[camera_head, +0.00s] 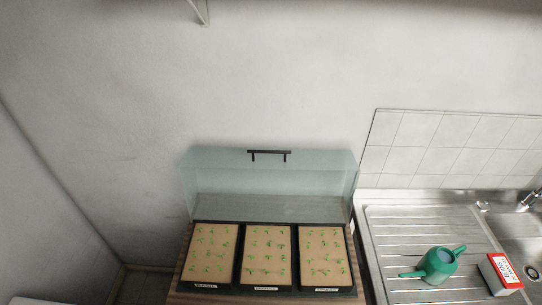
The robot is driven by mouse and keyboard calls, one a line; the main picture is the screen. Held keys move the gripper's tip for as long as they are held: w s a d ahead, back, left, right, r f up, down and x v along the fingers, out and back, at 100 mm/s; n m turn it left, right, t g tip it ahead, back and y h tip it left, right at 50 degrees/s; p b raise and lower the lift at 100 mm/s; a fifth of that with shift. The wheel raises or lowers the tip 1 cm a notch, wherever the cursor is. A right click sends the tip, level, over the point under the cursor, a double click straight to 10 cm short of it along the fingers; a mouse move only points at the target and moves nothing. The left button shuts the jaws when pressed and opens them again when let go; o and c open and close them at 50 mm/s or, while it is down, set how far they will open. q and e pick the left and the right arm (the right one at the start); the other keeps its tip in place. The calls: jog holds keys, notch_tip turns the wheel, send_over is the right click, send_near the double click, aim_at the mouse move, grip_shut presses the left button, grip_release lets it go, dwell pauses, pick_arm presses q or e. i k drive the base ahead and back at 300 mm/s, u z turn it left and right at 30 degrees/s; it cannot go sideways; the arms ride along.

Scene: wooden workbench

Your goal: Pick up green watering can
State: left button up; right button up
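The green watering can (439,264) stands on the ribbed steel drainboard (400,232) at the lower right of the head view. One green part sticks out to its left and another to its upper right. Nothing is touching it from above. Neither of my grippers shows in this view.
Three seedling trays (267,257) sit in a black frame on a wooden bench, with a raised clear lid (268,177) and black handle behind. A red and white box (501,273) is right of the can, beside the sink basin (520,240) and tap (529,200). The drainboard's left part is clear.

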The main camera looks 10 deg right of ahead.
aim_at(439, 263)
jog(key=z, duration=0.55)
jog(key=k, duration=1.3)
jog(key=u, duration=0.15)
